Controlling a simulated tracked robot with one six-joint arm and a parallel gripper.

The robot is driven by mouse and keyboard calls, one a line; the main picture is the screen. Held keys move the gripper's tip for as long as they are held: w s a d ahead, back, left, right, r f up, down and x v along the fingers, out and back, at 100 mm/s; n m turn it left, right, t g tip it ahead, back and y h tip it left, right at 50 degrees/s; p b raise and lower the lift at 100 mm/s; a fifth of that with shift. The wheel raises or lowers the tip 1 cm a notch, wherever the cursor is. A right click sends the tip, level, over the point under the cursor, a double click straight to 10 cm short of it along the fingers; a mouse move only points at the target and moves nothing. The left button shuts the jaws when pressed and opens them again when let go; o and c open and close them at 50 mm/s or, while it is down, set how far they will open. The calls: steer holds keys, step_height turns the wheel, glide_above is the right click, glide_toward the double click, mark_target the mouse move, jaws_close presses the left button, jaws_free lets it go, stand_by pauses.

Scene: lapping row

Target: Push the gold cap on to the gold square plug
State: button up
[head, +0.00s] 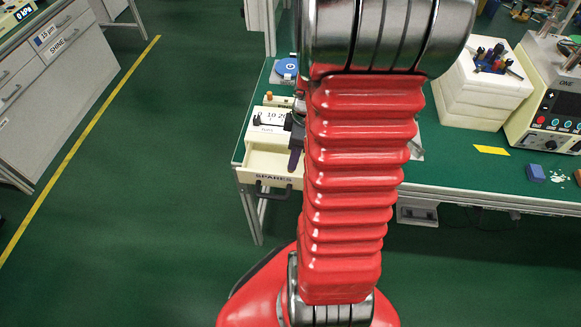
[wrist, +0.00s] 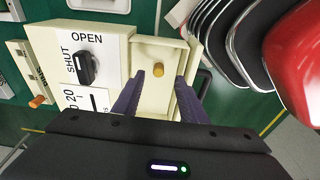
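A small gold cylinder, which looks like the gold cap (wrist: 158,70), is in the open drawer (wrist: 168,51) in the wrist view. My gripper (wrist: 160,78) has its two dark purple fingers apart, one on each side of the cap in the picture. I see no contact, and cannot tell the height of the fingertips above the drawer floor. In the head view, a dark finger (head: 296,158) shows over the drawer (head: 258,162) labelled SPARES; my arm hides the rest of the gripper. I cannot make out the gold square plug in either view.
A cream box with a black OPEN/SHUT knob (wrist: 86,67) stands beside the drawer. An orange peg (wrist: 38,101) is nearby. On the bench's right are a white block stack (head: 480,92) bearing several coloured pieces, an instrument (head: 548,110) and a blue block (head: 535,173).

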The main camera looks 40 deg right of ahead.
steer(key=shift+w+a+f, duration=0.1)
steer(key=shift+w+f, duration=0.05)
steer(key=shift+f, duration=0.7)
steer(key=shift+w+a+f, duration=0.1)
steer(key=shift+w+f, duration=0.05)
steer(key=shift+f, duration=0.75)
steer(key=shift+w+f, duration=0.15)
steer(key=shift+f, duration=0.7)
jaws_close()
